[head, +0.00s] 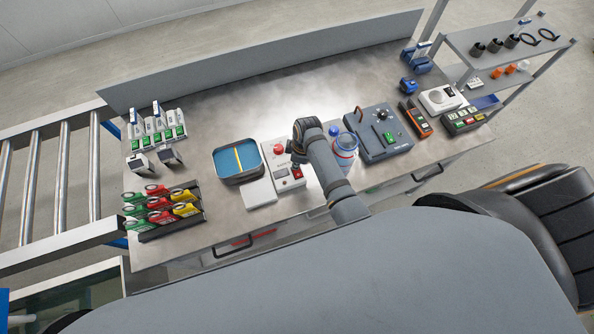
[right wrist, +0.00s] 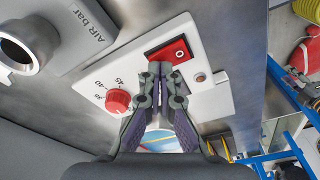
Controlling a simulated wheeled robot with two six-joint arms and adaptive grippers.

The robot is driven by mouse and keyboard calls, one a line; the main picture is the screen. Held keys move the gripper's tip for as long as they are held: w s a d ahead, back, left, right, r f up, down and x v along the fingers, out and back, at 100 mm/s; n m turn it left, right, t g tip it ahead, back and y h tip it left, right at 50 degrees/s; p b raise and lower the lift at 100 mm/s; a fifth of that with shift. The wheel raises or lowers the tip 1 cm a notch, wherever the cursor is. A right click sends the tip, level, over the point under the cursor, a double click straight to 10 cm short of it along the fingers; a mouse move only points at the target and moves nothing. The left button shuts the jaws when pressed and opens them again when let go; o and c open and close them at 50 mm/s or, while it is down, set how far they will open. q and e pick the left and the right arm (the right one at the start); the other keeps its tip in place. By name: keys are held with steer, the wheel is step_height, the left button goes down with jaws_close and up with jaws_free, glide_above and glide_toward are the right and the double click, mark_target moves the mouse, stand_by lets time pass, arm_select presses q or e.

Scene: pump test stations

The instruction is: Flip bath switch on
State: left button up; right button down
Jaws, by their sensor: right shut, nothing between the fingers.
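The bath controller is a white panel (head: 283,166) on the steel bench, beside the water bath (head: 238,178), a grey tub with blue inside and a yellow strip. The switch also shows in the head view (head: 297,173). My right gripper (right wrist: 160,68) is shut and empty, its tips at the switch's lower edge; I cannot tell whether they touch. Its fingers hide part of the panel. My left gripper is not in view.
A clear bottle with blue parts (head: 345,144) stands close right of my right arm. A blue-grey instrument box (head: 377,135) lies beyond it. A white pad (head: 259,192) lies left of the panel. A rack of coloured tools (head: 165,208) stands at the front left.

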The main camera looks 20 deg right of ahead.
steer(key=shift+f, duration=0.4)
step_height(320, 180, up, 3)
steer(key=p, duration=0.2)
steer(key=shift+d+p, duration=0.1)
steer(key=shift+p, duration=0.3)
steer(key=shift+r+b, duration=0.15)
steer(key=shift+b, duration=0.15)
steer(key=shift+r, duration=1.9)
